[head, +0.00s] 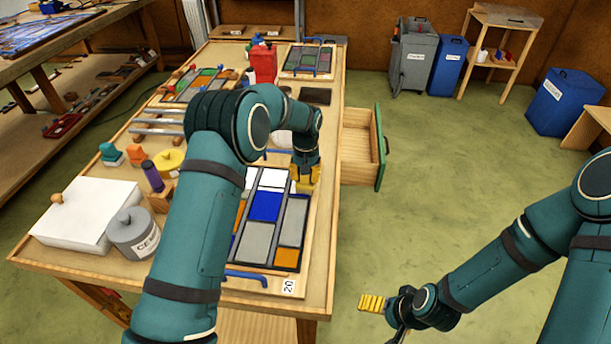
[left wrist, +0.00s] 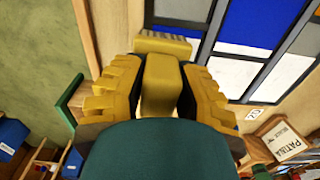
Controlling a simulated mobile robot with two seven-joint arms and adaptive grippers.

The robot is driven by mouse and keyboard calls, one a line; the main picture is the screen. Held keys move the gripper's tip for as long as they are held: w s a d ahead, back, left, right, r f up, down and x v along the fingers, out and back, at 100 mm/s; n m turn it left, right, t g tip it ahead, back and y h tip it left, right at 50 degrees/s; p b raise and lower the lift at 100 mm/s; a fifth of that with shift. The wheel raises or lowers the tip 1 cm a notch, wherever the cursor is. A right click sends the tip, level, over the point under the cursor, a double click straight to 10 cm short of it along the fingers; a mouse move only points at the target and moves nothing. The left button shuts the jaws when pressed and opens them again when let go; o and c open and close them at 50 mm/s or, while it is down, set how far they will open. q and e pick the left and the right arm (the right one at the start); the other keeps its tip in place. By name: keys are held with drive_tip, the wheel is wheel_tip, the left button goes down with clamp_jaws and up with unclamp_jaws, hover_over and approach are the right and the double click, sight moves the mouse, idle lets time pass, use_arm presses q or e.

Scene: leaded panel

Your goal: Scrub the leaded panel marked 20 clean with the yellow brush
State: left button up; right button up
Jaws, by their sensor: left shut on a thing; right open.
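The leaded panel marked 20 (head: 259,240) lies on the wooden bench, with white, blue, grey and orange panes between dark lead lines. Its tag (head: 288,287) is at the near right corner. Part of the panel shows in the left wrist view (left wrist: 247,50). My left gripper (head: 304,180) is over the panel's upper right edge. In the left wrist view it is shut on the yellow brush (left wrist: 162,85), whose head (left wrist: 163,44) sticks out beyond the fingers. I cannot tell whether the bristles touch the panel. My right gripper (head: 371,303) is open and empty, over the floor right of the bench.
Blue handles (head: 247,276) stand along the panel's near edge. Left are a grey can (head: 133,234), a white block (head: 85,215) and a yellow round item (head: 169,162). A drawer (head: 361,147) stands open on the bench's right side. More panels and a red can (head: 263,63) are further back.

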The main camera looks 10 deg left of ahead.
use_arm(q)
drive_tip(key=shift+a, duration=0.1)
drive_tip(key=shift+s+a, duration=0.15)
drive_tip(key=shift+a, duration=1.3)
drive_tip(key=shift+s+a, duration=0.15)
drive_tip(key=shift+a, duration=1.3)
drive_tip(key=shift+a, duration=0.1)
drive_tip(key=shift+s+a, duration=0.15)
drive_tip(key=shift+a, duration=1.25)
drive_tip(key=shift+a, duration=0.1)
drive_tip(key=shift+s+a, duration=0.15)
drive_tip(key=shift+a, duration=1.3)
